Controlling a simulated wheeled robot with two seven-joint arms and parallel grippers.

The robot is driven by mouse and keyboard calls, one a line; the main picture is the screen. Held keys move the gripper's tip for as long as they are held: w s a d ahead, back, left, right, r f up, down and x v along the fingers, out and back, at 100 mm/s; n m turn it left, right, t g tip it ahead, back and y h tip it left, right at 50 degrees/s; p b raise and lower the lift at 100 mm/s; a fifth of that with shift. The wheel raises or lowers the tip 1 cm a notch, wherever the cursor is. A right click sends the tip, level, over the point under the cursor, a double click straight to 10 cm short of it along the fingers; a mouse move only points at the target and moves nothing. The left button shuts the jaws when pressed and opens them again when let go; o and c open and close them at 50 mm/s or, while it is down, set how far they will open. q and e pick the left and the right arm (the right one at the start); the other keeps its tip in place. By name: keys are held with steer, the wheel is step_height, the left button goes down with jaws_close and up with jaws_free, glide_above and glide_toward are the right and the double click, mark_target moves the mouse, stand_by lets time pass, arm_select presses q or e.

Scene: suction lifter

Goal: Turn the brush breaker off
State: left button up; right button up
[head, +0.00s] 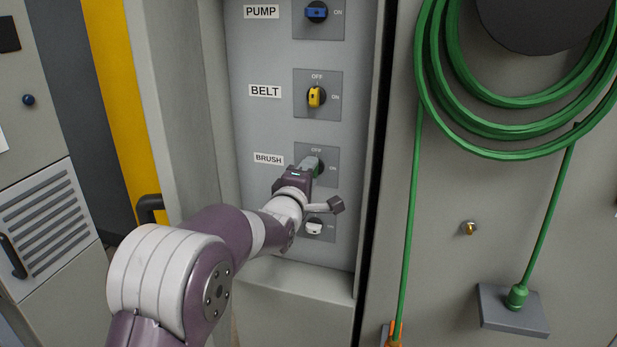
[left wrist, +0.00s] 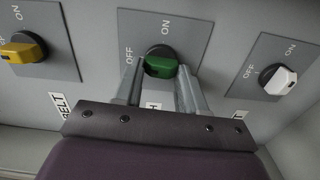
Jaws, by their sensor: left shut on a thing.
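The brush breaker has a green knob (left wrist: 160,67) on a dark round base, on a grey plate with OFF and ON marks. Its BRUSH label (head: 269,159) shows in the head view. My left gripper (head: 314,164) reaches the panel there and mostly covers the knob. In the left wrist view the fingers of the left gripper (left wrist: 160,78) stand on either side of the green knob and are shut on it. Which mark the knob points to is hard to tell. My right gripper is not in view.
The belt breaker's yellow knob (head: 316,97) is above and the pump's blue knob (head: 316,12) higher. A white knob (head: 314,227) sits just below my gripper. A green hose (head: 432,80) hangs at the right. A cabinet wall (head: 185,110) borders the panel's left.

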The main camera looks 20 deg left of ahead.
arm_select(q)
steer(key=shift+n, duration=0.4)
steer(key=o, duration=1.1)
steer(key=shift+c, duration=0.2)
steer(key=s+b, duration=0.1)
steer(key=s, duration=1.1)
steer(key=shift+s+a, duration=0.2)
steer(key=shift+s, duration=0.1)
